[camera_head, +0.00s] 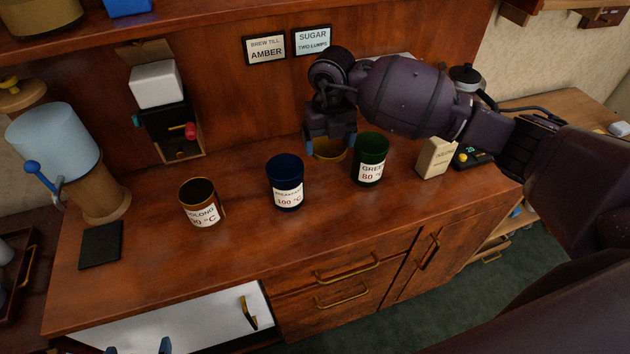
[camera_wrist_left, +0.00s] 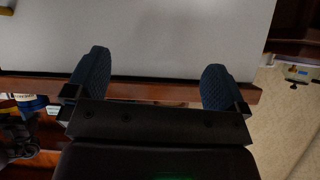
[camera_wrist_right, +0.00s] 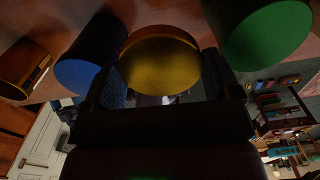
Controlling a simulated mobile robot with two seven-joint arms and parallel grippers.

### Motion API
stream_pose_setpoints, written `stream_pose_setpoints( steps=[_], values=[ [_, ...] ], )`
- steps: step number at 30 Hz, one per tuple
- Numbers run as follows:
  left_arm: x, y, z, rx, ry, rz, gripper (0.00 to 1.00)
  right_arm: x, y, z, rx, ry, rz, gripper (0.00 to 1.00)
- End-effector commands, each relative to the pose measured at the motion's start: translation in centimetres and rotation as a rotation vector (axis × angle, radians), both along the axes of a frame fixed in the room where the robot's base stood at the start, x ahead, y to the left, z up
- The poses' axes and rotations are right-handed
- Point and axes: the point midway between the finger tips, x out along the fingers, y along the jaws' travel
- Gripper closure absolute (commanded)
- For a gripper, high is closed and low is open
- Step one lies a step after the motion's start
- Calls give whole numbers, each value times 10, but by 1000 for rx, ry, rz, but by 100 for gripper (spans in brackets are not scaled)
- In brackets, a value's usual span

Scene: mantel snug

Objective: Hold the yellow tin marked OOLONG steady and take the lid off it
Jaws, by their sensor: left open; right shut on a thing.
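The yellow tin marked OOLONG (camera_head: 203,212) stands upright on the wooden counter in the head view, its top open and dark inside. No gripper touches it. My right gripper (camera_head: 330,142) is behind the green tin, shut on a round gold lid (camera_head: 329,152). The lid's gold face fills the space between the fingers in the right wrist view (camera_wrist_right: 160,66). Whether the lid touches the counter I cannot tell. My left gripper (camera_head: 138,347) shows only its fingertips at the bottom edge of the head view. It is open and empty in the left wrist view (camera_wrist_left: 155,82).
A blue tin (camera_head: 286,180) and a green tin (camera_head: 370,160) stand right of the yellow one. A cream box (camera_head: 435,158) and a black device (camera_head: 472,157) are further right. A black pad (camera_head: 100,245) lies left. A white surface (camera_head: 190,325) is below the counter's front edge.

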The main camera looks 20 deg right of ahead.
Motion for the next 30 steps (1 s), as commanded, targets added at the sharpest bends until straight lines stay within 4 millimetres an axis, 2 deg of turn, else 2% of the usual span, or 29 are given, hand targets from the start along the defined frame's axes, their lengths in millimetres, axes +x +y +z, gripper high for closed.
stream_pose_setpoints(
  steps=[21, 30],
  values=[
    [-2, 1, -11, -7, 4, 4, 0, 18, 3, -16, 4, 10, -794, 45],
    [-3, 1, -12, -8, 5, 4, 0, 19, 4, -25, 2, 15, -914, 45]
  ],
)
